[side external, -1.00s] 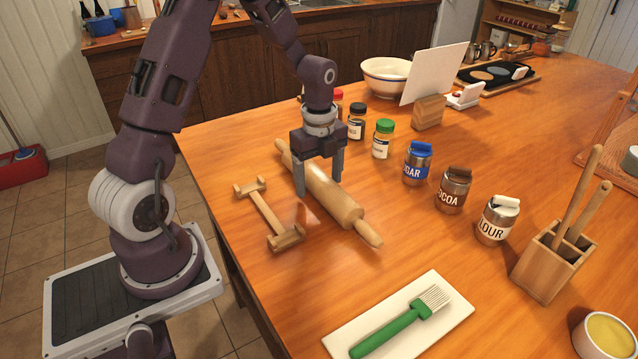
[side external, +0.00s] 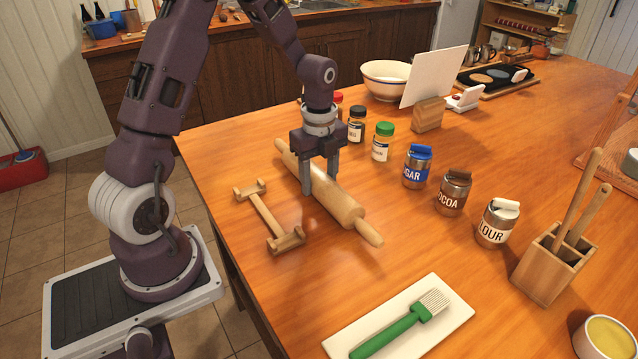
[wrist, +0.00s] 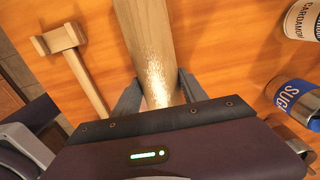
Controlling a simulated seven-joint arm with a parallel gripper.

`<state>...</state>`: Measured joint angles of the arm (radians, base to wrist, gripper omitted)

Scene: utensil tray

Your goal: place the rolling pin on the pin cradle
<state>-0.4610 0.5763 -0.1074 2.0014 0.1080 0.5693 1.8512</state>
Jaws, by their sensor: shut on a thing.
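The wooden rolling pin (side external: 340,200) lies on the table, running from upper left to lower right in the side view. My gripper (side external: 320,188) is shut on the pin's barrel, one finger on each side. In the wrist view the barrel (wrist: 152,45) passes between the two fingers of my gripper (wrist: 158,95). The pin cradle (side external: 264,213), a wooden bar with a notched block at each end, sits on the table to the left of the pin, roughly parallel and empty. One of its end blocks shows in the wrist view (wrist: 58,40).
A green brush (side external: 395,328) lies on a white board (side external: 455,330) near the front. Several spice jars and canisters, including the sugar canister (side external: 417,167), stand right of the pin. A utensil holder (side external: 550,265) stands further right. The table between pin and cradle is clear.

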